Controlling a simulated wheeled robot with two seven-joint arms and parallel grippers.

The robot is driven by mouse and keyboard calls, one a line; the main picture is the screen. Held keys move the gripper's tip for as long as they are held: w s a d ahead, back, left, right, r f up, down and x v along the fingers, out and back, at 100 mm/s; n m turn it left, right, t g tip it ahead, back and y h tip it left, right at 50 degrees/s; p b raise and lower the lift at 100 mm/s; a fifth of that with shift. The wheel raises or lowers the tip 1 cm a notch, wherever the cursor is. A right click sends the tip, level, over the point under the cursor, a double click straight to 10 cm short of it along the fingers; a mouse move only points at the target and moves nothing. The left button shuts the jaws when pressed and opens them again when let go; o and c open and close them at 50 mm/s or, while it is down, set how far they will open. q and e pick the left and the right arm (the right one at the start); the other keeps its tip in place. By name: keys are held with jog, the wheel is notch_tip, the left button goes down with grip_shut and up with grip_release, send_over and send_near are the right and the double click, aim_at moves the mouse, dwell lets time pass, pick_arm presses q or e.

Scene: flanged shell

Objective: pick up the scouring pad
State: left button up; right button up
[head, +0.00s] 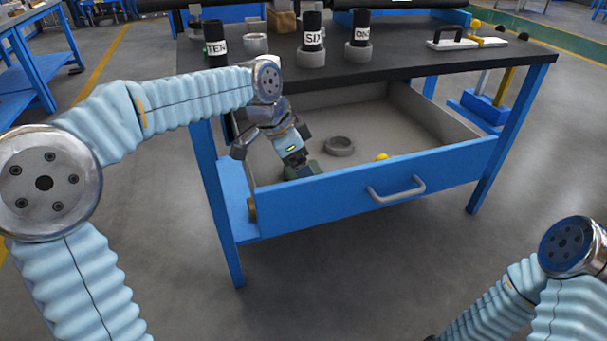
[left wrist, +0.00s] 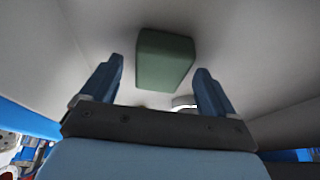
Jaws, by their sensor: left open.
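The scouring pad, a dark green block, lies on the floor of the open drawer. It shows in the left wrist view (left wrist: 166,60) just beyond the fingertips, roughly between them and slightly right of centre. In the head view the pad (head: 304,171) is partly hidden behind my left gripper (head: 297,163), close to the drawer's front wall. My left gripper reaches down into the drawer, with its fingers apart and nothing between them in the left wrist view (left wrist: 160,75). My right arm shows at the lower right of the head view; its gripper is out of frame.
The blue-fronted drawer (head: 335,189) also holds a grey ring (head: 340,146) and a yellow object (head: 381,157). Labelled black cylinders, including one marked SIX (head: 313,30), stand on the dark tabletop (head: 400,60) above. The drawer's right side has free floor.

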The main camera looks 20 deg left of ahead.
pick_arm(q)
jog(key=c, duration=1.1)
jog(key=shift+r, duration=0.15)
jog(key=shift+c, duration=0.2)
